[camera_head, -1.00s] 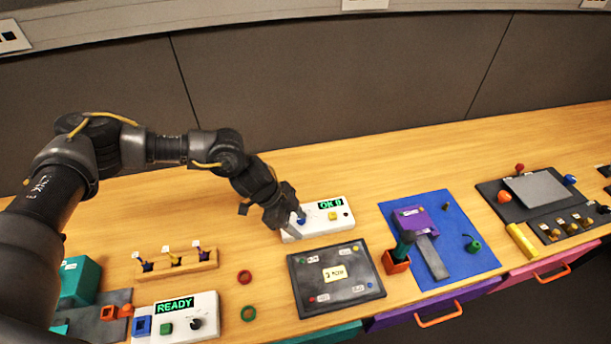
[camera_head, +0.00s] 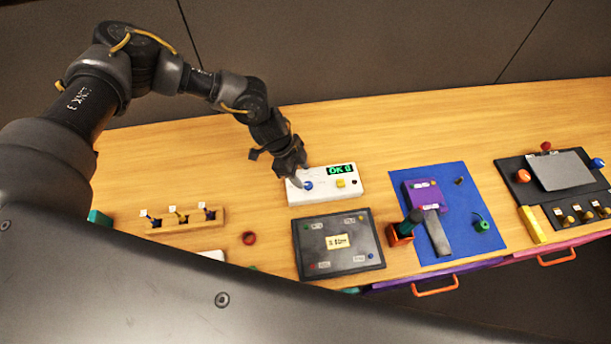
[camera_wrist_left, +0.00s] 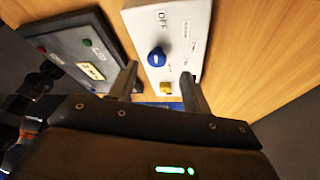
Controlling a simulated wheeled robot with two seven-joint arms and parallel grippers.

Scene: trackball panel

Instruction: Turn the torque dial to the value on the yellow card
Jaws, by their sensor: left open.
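The blue dial (camera_head: 308,185) sits on a white panel (camera_head: 352,189) with a green display that seems to start with "OK". My left gripper (camera_head: 298,179) is at the panel's left end, beside the dial. In the left wrist view the blue dial (camera_wrist_left: 157,58) shows near the gap between the two spread fingers of my left gripper (camera_wrist_left: 159,72), and nothing is held. I cannot tell whether a finger touches it. A pale yellow card (camera_head: 338,242) lies on a dark board (camera_head: 310,270); its print is too small to read surely. My right gripper is not in view.
A yellow button (camera_head: 340,183) stands right of the dial. A blue mat (camera_head: 466,190) with tools and a dark panel (camera_head: 512,178) are at right. The table behind the white panel is clear.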

